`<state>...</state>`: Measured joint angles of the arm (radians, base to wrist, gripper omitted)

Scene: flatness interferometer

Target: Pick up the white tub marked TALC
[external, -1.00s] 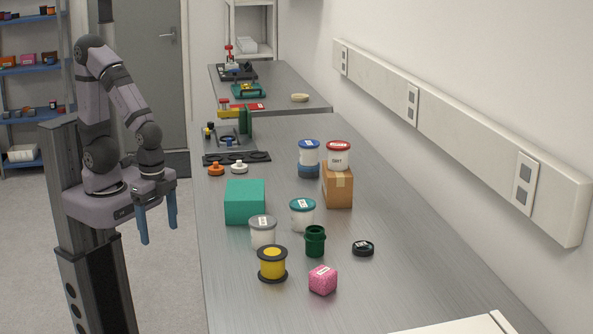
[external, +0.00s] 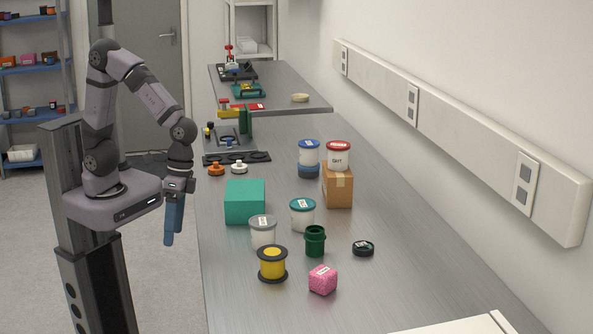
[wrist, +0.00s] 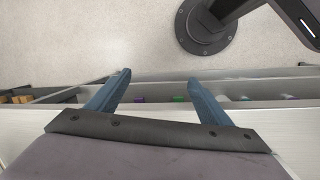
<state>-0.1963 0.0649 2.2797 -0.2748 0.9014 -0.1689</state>
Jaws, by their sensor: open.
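Several white tubs with coloured lids stand on the grey bench: a blue-lidded tub (external: 309,156) on a blue round base, a red-lidded tub (external: 338,159) on a cardboard box, a teal-lidded tub (external: 302,218) and a grey-lidded tub (external: 262,236). The red-lidded one seems to read GRIT. The other labels are too small to read, so I cannot tell which says TALC. My gripper (external: 172,224) hangs fingers-down off the bench's left edge, apart from all tubs. In the wrist view my gripper (wrist: 158,79) is open and empty.
A teal box (external: 245,202) stands left of the tubs. A cardboard box (external: 338,190), yellow spool (external: 272,263), green jar (external: 315,241), pink cube (external: 323,280) and black disc (external: 363,248) are nearby. The bench's right side is mostly clear.

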